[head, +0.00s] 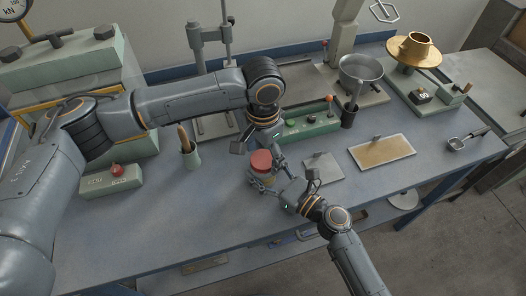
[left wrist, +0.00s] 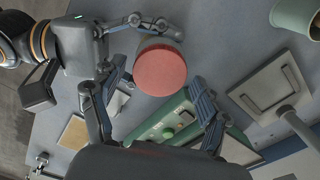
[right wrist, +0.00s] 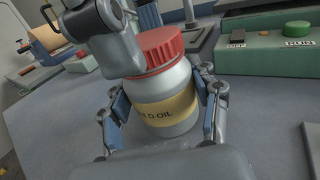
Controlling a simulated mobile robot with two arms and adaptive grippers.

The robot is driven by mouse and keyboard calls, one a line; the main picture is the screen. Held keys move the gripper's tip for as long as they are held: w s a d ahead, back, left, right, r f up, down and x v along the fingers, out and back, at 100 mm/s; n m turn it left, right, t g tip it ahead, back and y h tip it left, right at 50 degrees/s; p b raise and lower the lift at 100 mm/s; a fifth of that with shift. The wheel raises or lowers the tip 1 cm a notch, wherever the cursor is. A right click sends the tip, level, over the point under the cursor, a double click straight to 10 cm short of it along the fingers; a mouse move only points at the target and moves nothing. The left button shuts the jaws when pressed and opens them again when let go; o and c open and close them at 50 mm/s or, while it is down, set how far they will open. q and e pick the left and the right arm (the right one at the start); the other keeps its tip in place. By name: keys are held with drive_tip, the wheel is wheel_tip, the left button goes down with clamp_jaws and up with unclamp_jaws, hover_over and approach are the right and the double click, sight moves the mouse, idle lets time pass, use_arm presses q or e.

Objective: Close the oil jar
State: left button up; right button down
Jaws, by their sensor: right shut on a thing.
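The lid also shows from above in the left wrist view (left wrist: 160,70) and the head view (head: 261,161). My right gripper (right wrist: 163,118) is shut around the jar's body, one finger on each side. My left gripper (left wrist: 155,108) is open and empty above the lid, its fingers apart. In the head view my left gripper (head: 272,150) is close to the lid.
A green control box (head: 308,126) with buttons stands behind the jar. A grey plate (head: 323,168) and a tan tray (head: 382,153) lie to the right. A cup with handles (head: 190,157) stands to the left. The front left bench is clear.

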use_arm(q)
drive_tip(key=c, duration=1)
drive_tip(key=shift+m, duration=0.8)
drive_tip(key=shift+c, duration=0.2)
drive_tip(key=o, duration=1.4)
drive_tip(key=shift+c, duration=0.2)
drive_tip(key=shift+r, duration=0.1)
use_arm(e)
drive_tip(key=shift+c, duration=1.2)
unclamp_jaws()
use_arm(q)
wheel_tip(320, 180, up, 12)
use_arm(e)
drive_tip(key=shift+d, duration=0.1)
